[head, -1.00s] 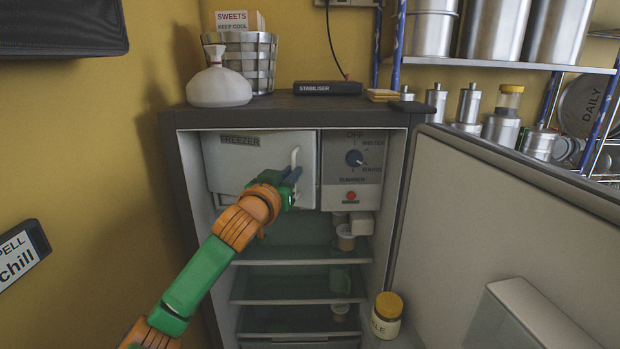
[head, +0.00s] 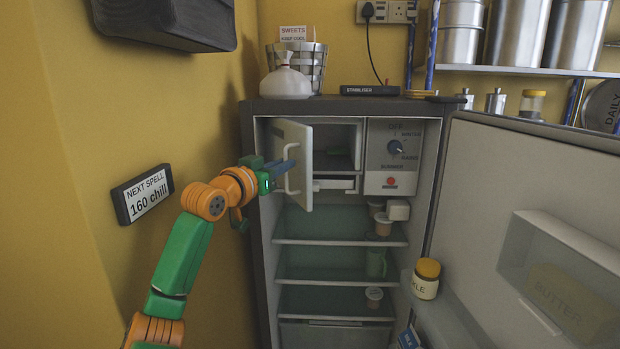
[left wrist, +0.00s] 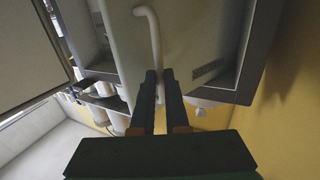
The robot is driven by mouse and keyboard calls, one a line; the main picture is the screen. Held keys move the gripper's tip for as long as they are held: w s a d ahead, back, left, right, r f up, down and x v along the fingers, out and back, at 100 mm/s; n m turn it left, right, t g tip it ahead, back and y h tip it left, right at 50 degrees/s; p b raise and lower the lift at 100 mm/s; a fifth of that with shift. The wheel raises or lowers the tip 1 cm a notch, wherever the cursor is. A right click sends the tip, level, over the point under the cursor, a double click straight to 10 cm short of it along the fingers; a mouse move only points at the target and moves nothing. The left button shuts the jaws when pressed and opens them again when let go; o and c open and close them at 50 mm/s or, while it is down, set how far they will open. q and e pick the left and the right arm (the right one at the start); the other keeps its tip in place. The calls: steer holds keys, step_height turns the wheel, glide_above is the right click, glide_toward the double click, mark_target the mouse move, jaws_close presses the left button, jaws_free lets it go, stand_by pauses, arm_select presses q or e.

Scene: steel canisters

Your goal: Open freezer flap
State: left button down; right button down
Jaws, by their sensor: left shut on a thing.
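The white freezer flap (head: 297,140) at the top left of the fridge stands swung out on its left side, so the freezer compartment (head: 338,150) shows behind it. The flap has a curved white handle (head: 290,187) on its front. My left gripper (head: 286,168) is at the flap's front, shut on the handle. In the left wrist view, the two dark fingers of the gripper (left wrist: 159,76) reach up to the flap, and the handle (left wrist: 153,38) runs down between their tips. My right gripper is in neither view.
The fridge door (head: 540,180) stands wide open on the right. A yellow-lidded jar (head: 427,280) sits by the door. The control panel (head: 394,157) is right of the compartment. A yellow wall with a dark sign (head: 143,194) is close on the left. Pots stand on the fridge shelves.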

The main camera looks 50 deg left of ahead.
arm_select(q)
steer(key=shift+s+a+r+t+h, duration=0.3)
steer(key=shift+s+a, duration=0.1)
steer(key=shift+s, duration=0.2)
